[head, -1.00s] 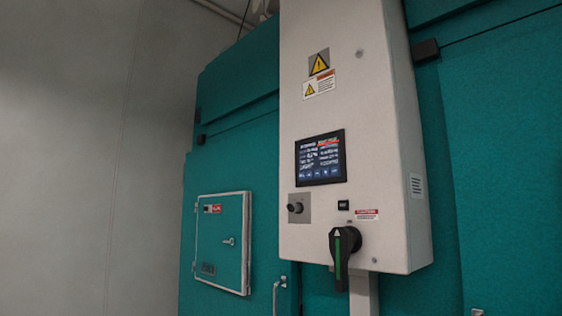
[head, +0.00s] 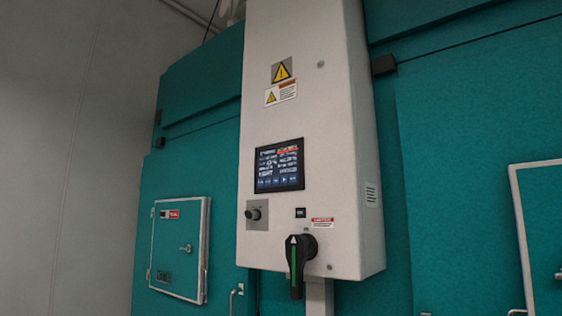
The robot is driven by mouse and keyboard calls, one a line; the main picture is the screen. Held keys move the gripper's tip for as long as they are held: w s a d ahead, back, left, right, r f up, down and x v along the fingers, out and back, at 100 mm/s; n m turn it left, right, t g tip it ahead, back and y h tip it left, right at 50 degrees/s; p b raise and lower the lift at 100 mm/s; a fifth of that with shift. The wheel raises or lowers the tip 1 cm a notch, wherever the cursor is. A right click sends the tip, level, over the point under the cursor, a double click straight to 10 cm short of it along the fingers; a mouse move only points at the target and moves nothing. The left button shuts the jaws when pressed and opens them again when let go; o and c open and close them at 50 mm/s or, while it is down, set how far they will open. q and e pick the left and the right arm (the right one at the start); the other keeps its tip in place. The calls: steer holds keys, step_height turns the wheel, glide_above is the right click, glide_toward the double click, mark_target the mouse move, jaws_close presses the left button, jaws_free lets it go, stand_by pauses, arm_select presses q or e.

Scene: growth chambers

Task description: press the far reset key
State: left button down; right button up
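A tall white control cabinet (head: 345,120) stands in the middle of the head view against teal chamber walls. Its front carries a lit screen (head: 279,166). Below the screen are a round dark knob on a grey plate (head: 257,215) and a small black square key (head: 300,212) with unreadable pale marking. Under them is a black rotary handle with a green stripe (head: 297,258), pointing down. I cannot tell from its label whether the black key is the far reset key. Neither of my grippers is in view.
A small teal hatch with a pale frame (head: 180,248) is on the left chamber wall. Another framed hatch (head: 540,235) is cut off at the right edge. A plain grey wall (head: 60,140) fills the far left. The floor is not in view.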

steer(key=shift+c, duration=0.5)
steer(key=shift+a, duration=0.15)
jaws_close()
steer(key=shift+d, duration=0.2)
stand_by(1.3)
